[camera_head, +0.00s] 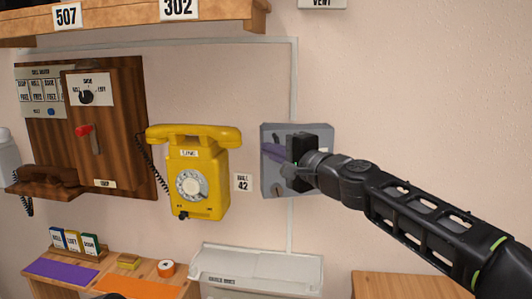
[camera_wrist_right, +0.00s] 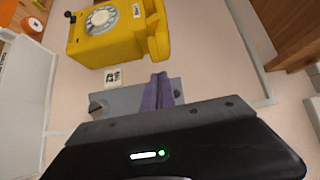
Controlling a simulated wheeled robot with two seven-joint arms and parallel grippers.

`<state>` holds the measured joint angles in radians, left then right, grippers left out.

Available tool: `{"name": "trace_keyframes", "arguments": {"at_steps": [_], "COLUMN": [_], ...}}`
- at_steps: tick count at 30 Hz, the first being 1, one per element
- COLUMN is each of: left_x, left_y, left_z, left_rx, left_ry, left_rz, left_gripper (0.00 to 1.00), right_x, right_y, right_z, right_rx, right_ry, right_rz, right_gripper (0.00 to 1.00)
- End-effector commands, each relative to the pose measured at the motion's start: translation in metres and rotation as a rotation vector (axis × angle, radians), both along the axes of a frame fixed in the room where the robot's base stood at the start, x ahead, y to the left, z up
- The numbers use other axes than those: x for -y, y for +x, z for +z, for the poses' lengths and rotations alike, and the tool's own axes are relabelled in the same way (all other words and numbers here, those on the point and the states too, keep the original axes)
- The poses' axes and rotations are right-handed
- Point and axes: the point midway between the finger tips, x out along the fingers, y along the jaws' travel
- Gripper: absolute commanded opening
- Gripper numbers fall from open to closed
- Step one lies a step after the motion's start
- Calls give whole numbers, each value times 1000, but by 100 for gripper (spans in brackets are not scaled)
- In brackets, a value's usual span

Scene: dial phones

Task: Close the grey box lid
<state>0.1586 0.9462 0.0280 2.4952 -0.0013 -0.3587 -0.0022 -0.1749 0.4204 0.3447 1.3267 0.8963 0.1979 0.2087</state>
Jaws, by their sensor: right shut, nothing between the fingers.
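The grey box (camera_head: 270,184) is mounted on the wall to the right of the yellow phone, and my right gripper covers much of its front. A grey face of it also shows in the right wrist view (camera_wrist_right: 118,100), with a round fitting at its left. I cannot tell how far its lid stands open. My right gripper (camera_head: 272,151) is at the box, its purple fingers shut together and empty; they also show in the wrist view (camera_wrist_right: 157,92). Whether the fingers touch the box is unclear.
A yellow dial phone (camera_head: 207,172) hangs left of the box, with a small label (camera_head: 243,182) between. A wooden phone panel (camera_head: 122,110) is farther left. A white tray (camera_head: 225,283) is below. The wall to the right is bare.

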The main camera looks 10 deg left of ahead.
Motion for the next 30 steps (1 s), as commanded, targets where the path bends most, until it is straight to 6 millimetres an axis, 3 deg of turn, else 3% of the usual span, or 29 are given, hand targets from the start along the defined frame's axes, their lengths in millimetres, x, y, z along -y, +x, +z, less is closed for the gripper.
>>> {"name": "trace_keyframes", "arguments": {"at_steps": [6, 12, 18, 30], "left_x": [0, 0, 0, 0], "left_y": [0, 0, 0, 0], "left_z": [-19, -23, -24, -23], "left_rx": [0, 0, 1, 0], "left_ry": [0, 0, 0, 1], "left_rz": [-1, -1, -2, -1], "left_gripper": [0, 0, 0, 0], "right_x": [-6, -9, -11, -11], "right_y": [-52, -88, -100, -100], "right_z": [-2, 2, 2, 2], "right_rx": [3, 2, 0, 1], "right_ry": [-2, -1, 0, -1], "right_rz": [2, 3, 2, 3], "right_gripper": [0, 0, 0, 0]}}
